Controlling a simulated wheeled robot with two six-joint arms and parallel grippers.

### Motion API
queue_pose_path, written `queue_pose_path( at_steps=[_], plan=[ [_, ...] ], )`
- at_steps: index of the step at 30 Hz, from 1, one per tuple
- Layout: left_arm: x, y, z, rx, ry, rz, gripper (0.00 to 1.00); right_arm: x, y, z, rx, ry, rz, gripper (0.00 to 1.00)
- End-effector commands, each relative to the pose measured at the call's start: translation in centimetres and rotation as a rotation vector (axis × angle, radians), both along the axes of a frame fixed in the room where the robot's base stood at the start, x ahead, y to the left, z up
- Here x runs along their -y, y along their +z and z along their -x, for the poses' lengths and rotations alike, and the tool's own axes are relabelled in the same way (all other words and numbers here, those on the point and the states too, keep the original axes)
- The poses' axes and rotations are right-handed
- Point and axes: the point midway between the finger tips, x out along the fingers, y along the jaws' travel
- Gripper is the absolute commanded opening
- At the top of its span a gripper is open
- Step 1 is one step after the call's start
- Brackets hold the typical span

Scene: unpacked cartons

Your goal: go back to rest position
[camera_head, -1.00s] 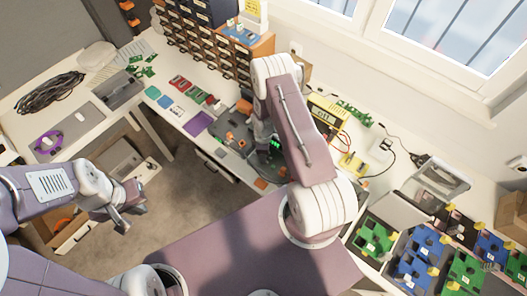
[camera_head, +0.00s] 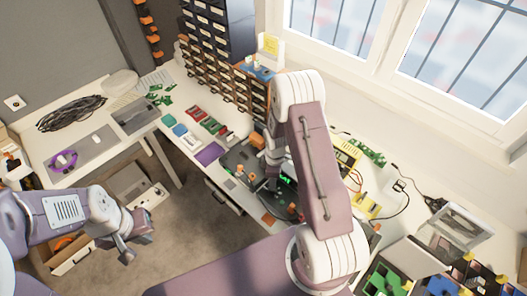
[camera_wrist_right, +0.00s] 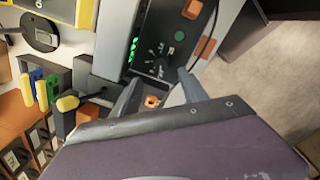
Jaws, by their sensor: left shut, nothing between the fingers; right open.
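My left gripper (camera_head: 128,249) hangs over the floor at the lower left of the head view, shut and empty, apart from any object. My right arm reaches over the desk in the middle of the head view, and its own links hide most of my right gripper there. In the right wrist view my right gripper (camera_wrist_right: 158,90) is open, its two fingers spread in front of a dark device with green lights (camera_wrist_right: 134,50). I see nothing between the fingers. The same device shows beside my right arm in the head view (camera_head: 287,183).
A drawer cabinet (camera_head: 222,75) stands at the back of the desk. A purple card (camera_head: 209,153) and several small boards lie left of my right arm. Trays with green boards (camera_head: 384,281) fill the lower right. A side table holds black cable (camera_head: 72,113) and purple tape (camera_head: 63,160).

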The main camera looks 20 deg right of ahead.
Motion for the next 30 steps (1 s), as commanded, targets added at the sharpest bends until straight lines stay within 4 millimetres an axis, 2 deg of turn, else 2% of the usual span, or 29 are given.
queue_pose_path(
  at_steps=[5, 7, 8, 10, 11, 13, 16, 20, 21, 25, 27, 30],
  plan=[
    [0.0, -0.1, 0.0, 0.000, 0.000, 0.000, 0.00, -0.1, -0.1, 0.0, 0.000, 0.002, 0.000, 0.51],
    [0.0, -0.6, 0.0, 0.000, 0.000, 0.000, 0.00, -0.4, 0.3, -0.9, 0.025, 0.016, 0.004, 0.51],
    [0.0, -0.9, 0.0, 0.000, 0.000, 0.000, 0.00, -0.6, 0.9, -1.7, 0.049, 0.023, 0.008, 0.51],
    [0.0, -1.8, 0.0, 0.000, 0.000, 0.000, 0.00, -1.4, 3.5, -3.8, 0.129, 0.051, 0.020, 0.51],
    [0.0, -2.3, 0.0, 0.000, 0.000, 0.000, 0.00, -1.9, 5.0, -4.3, 0.163, 0.064, 0.022, 0.51],
    [0.0, -3.2, 0.0, 0.000, 0.000, 0.000, 0.00, -3.4, 8.2, -4.0, 0.218, 0.069, 0.020, 0.51],
    [0.0, -4.2, 0.0, 0.000, 0.000, 0.000, 0.00, -5.3, 11.5, -1.6, 0.257, -0.038, -0.012, 0.51],
    [0.0, -5.2, 0.0, 0.000, 0.000, 0.000, 0.00, -7.0, 13.6, 3.5, 0.247, -0.295, -0.077, 0.51],
    [0.0, -5.3, 0.0, 0.000, 0.000, 0.000, 0.00, -7.4, 13.7, 5.5, 0.226, -0.403, -0.097, 0.51],
    [0.0, -5.0, 0.0, 0.000, 0.000, 0.000, 0.00, -7.6, 13.0, 10.5, 0.122, -0.720, -0.118, 0.51],
    [0.0, -5.0, 0.0, 0.000, 0.000, 0.000, 0.00, -7.7, 12.4, 12.0, 0.076, -0.849, -0.113, 0.51],
    [0.0, -5.0, 0.0, 0.000, 0.000, 0.000, 0.00, -7.7, 12.4, 12.5, 0.056, -0.970, -0.114, 0.51]
  ],
)
